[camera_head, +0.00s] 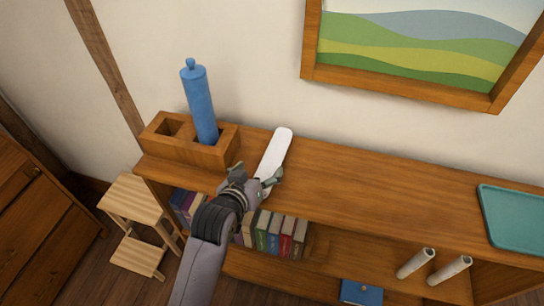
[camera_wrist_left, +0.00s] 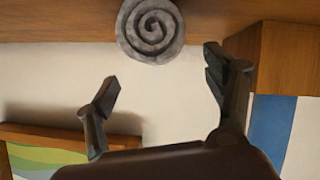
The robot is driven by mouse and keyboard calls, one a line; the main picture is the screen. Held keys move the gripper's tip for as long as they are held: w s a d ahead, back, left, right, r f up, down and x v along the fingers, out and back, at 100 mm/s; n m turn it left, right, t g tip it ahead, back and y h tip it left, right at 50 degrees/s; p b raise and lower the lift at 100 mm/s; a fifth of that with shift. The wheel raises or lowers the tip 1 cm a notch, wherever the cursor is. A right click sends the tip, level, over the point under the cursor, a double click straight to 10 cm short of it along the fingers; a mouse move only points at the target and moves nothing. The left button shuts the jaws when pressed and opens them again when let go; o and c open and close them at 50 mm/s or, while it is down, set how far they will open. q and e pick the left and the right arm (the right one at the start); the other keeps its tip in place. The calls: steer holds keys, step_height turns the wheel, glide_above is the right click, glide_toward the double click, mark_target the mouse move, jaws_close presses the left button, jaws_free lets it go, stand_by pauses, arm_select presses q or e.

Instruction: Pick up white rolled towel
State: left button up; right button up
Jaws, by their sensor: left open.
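The white rolled towel (camera_head: 275,152) lies on the top of the wooden shelf, just right of the two-hole wooden block. Its near end is partly hidden behind my left gripper (camera_head: 257,174). In the left wrist view the towel (camera_wrist_left: 150,30) shows end-on as a grey-white spiral. My left gripper (camera_wrist_left: 161,72) is open, with a finger to either side below the roll in that picture. Nothing shows held between the fingers. I cannot tell whether a finger touches the towel. My right gripper is not in view.
The wooden block (camera_head: 210,154) holds an upright blue bottle (camera_head: 199,105) in its right hole; its left hole is empty. Several books (camera_head: 272,235) stand below the shelf top (camera_head: 360,190). A teal tray (camera_head: 512,218) is at the right. The middle is clear. A framed picture (camera_head: 400,82) hangs behind.

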mark_target(266, 161)
arm_select(q)
steer(key=shift+x, duration=1.05)
steer(key=shift+w+d+p, duration=0.15)
steer(key=shift+w+p, duration=0.1)
steer(key=shift+p, duration=0.05)
steer(key=x, duration=0.2)
steer(key=p+x, duration=0.1)
steer(key=x, duration=0.1)
steer(key=shift+w+r, duration=0.15)
steer(key=shift+r, duration=0.3)
steer(key=shift+w+d+f, duration=0.1)
steer(key=shift+w+f, duration=0.15)
steer(key=shift+w, duration=0.05)
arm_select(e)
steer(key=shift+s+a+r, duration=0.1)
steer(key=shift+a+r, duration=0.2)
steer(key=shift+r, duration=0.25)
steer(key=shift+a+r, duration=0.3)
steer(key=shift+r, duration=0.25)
arm_select(q)
steer(key=shift+s, duration=0.1)
steer(key=shift+c, duration=0.5)
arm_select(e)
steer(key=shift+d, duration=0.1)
arm_select(q)
steer(key=c, duration=1.2)
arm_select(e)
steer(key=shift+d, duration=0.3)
